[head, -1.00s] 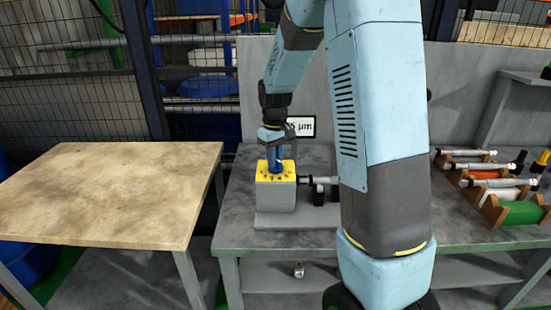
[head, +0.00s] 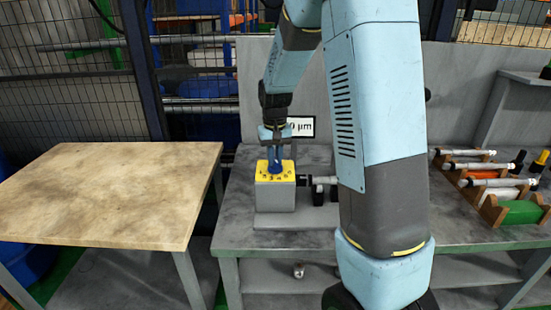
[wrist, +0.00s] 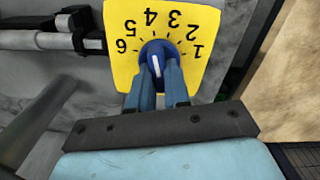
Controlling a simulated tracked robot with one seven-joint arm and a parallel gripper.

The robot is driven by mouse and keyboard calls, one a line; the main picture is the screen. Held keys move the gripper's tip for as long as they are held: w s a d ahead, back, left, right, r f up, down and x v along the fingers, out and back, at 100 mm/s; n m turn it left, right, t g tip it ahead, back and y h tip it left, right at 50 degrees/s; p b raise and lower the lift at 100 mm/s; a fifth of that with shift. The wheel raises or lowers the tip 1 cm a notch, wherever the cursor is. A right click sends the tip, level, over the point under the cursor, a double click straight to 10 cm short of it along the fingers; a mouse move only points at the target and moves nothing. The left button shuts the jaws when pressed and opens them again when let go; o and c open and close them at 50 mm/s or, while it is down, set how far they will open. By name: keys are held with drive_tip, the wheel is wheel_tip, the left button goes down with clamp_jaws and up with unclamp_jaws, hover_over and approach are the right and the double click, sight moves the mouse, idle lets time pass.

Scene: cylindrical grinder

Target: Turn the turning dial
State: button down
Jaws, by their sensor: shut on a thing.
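The turning dial (wrist: 152,50) is a round blue knob with a white pointer line, set in a yellow plate (wrist: 122,22) numbered 1 to 6. In the wrist view the pointer line runs nearly upright, its outer end hard to tell. The plate tops a grey box (head: 275,195) on the grey bench. My gripper (wrist: 160,74) points down from above, with its two blue fingers shut on the dial. In the head view my gripper (head: 275,162) covers most of the dial. A white sign (head: 300,127) behind it ends in "0 µm", its left part hidden.
Wooden racks (head: 492,208) with micrometers sit on the right of the grey bench (head: 240,230). A wooden table (head: 110,190) at left is bare. A wall panel stands behind.

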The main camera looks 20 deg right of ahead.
sight(275, 158)
drive_tip(key=c, duration=1.1)
unclamp_jaws()
wheel_tip(275, 158, up, 14)
drive_tip(key=shift+f, duration=0.2)
